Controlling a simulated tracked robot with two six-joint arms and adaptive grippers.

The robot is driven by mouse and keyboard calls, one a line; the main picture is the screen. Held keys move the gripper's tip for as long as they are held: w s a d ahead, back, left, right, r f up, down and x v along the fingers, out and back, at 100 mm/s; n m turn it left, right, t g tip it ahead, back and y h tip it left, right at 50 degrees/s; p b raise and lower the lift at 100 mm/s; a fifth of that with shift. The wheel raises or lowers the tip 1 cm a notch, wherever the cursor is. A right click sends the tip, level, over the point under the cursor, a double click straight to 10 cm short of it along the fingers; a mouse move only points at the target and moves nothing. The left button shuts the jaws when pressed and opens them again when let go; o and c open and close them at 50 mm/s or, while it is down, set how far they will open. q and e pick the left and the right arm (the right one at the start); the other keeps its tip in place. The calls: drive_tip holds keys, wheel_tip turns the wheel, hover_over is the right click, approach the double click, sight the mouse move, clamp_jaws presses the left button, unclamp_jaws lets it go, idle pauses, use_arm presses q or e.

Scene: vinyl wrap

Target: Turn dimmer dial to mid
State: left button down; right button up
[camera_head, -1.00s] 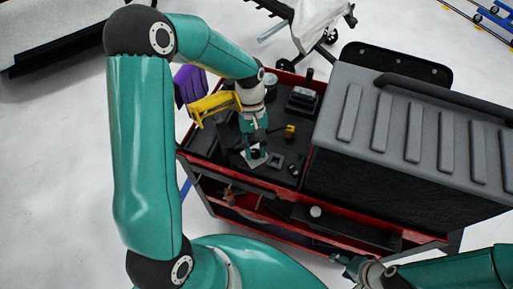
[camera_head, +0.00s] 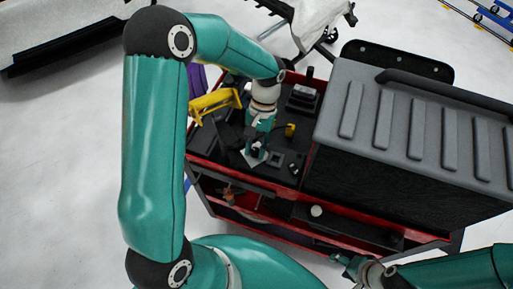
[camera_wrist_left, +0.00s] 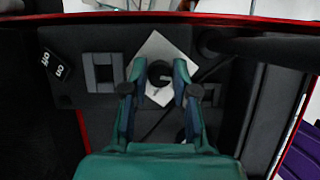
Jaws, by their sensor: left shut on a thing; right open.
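The dimmer dial (camera_wrist_left: 160,74) is a round black knob with a light mark, on a white plate (camera_wrist_left: 150,47) that looks like a diamond in the left wrist view. The plate's edge also shows in the head view (camera_head: 249,160). My left gripper (camera_wrist_left: 159,72) has its two fingers on either side of the knob and is shut on it. In the head view my left gripper (camera_head: 257,151) points down over the plate and hides the dial. My right gripper (camera_head: 346,263) is open and empty at the lower right, in front of the cart.
A grey square switch frame (camera_wrist_left: 103,72) and a black on/off block (camera_wrist_left: 54,66) sit beside the plate. A large grey case (camera_head: 410,130) fills the right side.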

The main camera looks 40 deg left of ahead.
use_arm(q)
drive_tip(key=m+y+b, duration=0.1)
drive_tip(key=m+y, duration=0.1)
drive_tip(key=m, duration=0.3)
drive_tip(key=shift+w+m, duration=0.1)
drive_tip(key=shift+m, duration=0.2)
drive_tip(key=shift+d, duration=0.1)
idle(0.3)
drive_tip(key=c, duration=0.9)
unclamp_jaws()
drive_tip(key=shift+c, duration=0.2)
drive_tip(key=shift+r, duration=0.15)
drive_tip(key=v, duration=1.1)
drive_tip(key=shift+d+r, duration=0.25)
drive_tip(key=shift+r, duration=0.05)
drive_tip(key=shift+w+f, duration=0.1)
drive_tip(key=x, duration=1.1)
drive_tip(key=shift+a+f, duration=0.25)
drive_tip(key=shift+f, duration=0.1)
